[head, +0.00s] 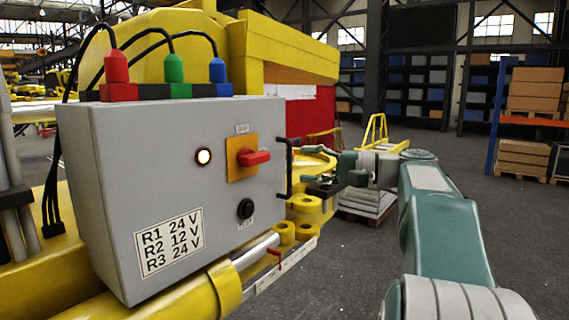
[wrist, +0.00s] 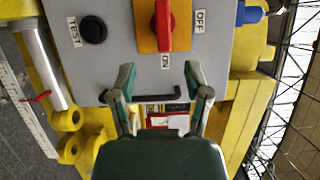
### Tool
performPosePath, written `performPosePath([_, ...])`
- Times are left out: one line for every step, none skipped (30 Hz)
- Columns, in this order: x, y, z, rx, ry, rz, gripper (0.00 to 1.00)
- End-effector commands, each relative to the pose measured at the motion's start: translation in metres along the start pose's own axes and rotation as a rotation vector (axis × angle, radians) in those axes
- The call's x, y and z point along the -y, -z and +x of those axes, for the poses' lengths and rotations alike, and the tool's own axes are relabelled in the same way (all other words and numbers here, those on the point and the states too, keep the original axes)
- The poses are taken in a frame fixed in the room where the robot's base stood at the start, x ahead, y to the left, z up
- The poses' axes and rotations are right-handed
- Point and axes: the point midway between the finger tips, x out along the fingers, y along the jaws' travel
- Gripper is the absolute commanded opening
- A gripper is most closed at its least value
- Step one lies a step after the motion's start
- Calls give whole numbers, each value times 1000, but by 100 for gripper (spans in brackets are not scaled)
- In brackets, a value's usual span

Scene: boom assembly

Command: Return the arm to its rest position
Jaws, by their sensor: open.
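My gripper (head: 314,172) is at the right side of a grey control box (head: 120,190), with my arm stretched out toward it. In the wrist view my gripper (wrist: 159,78) has its two fingers spread, with nothing held between them. The box's black bar handle (head: 290,167) is close to the fingers; in the wrist view the handle (wrist: 155,98) shows between them, and I cannot tell whether they touch it. The red rotary switch (head: 254,157) lies horizontal in the head view; in the wrist view the switch (wrist: 163,25) points toward the ON label.
A round lamp (head: 204,156) on the box glows. Red, green and blue plugs (head: 174,68) sit on top with black cables. Yellow machinery (head: 290,45) stands behind, and a yellow lug (head: 303,203) is below my gripper. The floor (head: 510,230) to the right is clear.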

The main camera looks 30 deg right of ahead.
Motion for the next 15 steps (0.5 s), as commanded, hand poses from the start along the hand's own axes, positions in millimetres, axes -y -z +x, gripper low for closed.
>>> performPosePath([0,0,-5,-1,0,0,63])
performPosePath([0,0,-7,-1,0,1,63])
performPosePath([0,0,-9,-1,0,1,63])
performPosePath([0,0,-10,-1,0,1,63])
performPosePath([0,0,-10,0,0,1,63])
performPosePath([0,0,-11,0,0,1,63])
performPosePath([0,0,-11,1,0,1,63])
performPosePath([0,0,-11,1,0,1,63])
performPosePath([0,0,-11,1,0,1,63])
performPosePath([0,0,-10,1,0,1,63])
performPosePath([0,0,-10,1,0,1,63])
performPosePath([0,0,-10,1,0,1,63])
performPosePath([0,0,-10,1,0,1,63])
performPosePath([0,0,-10,1,0,1,63])
performPosePath([0,0,-10,1,0,1,63])
